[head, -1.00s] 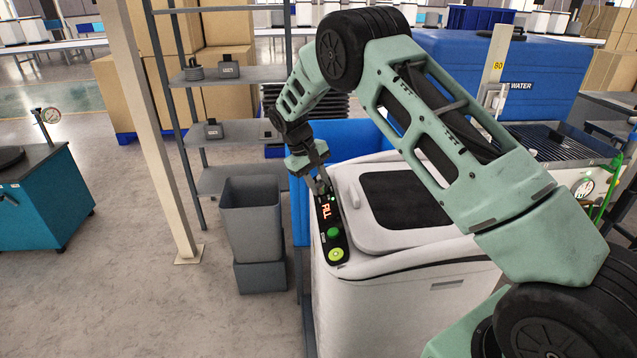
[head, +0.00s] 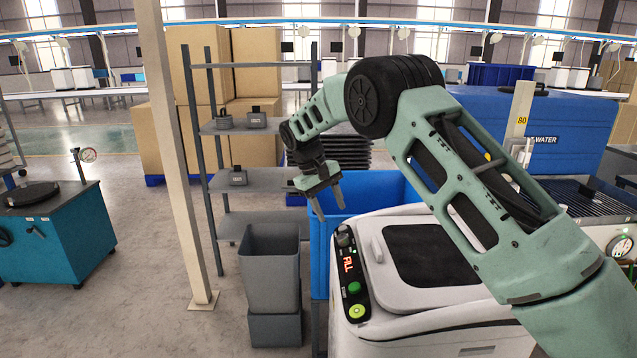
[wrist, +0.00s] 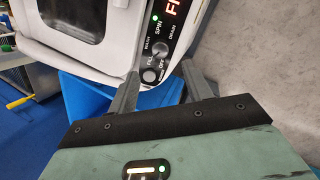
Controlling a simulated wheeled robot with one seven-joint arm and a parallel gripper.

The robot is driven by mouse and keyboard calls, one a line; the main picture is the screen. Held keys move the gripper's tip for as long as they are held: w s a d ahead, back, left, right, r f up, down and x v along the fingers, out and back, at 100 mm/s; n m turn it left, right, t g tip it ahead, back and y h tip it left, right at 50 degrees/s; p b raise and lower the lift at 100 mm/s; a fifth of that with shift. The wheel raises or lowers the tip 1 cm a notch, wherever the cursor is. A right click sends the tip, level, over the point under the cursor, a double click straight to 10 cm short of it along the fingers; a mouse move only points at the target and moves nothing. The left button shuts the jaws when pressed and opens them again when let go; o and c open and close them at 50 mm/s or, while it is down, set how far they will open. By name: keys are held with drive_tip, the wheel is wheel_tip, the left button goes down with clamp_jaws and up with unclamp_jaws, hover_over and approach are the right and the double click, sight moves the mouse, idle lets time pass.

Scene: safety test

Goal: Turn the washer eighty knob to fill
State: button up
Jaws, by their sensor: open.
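The white washer (head: 468,318) stands at centre right with a dark lid window. Its sloping black control panel (head: 351,298) carries a knob (head: 342,236), a red display (head: 348,264) reading FILL, and a green button (head: 354,287). In the wrist view the knob (wrist: 149,75) shows between my fingertips, with SPIN, DRAIN, FILL and OFF labels around it and a green light by SPIN. I cannot tell exactly where the knob points. My gripper (head: 330,212) is open and empty, above the knob and apart from it.
A blue bin (head: 320,250) stands behind and left of the washer. A grey bin (head: 270,265) stands farther left, before grey shelves (head: 250,174). A cream post marked 80 (head: 519,105) and a blue water tank (head: 590,110) are at right.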

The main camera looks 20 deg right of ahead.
drive_tip(key=v, duration=0.8)
drive_tip(key=shift+r, duration=0.25)
drive_tip(key=shift+a, duration=0.15)
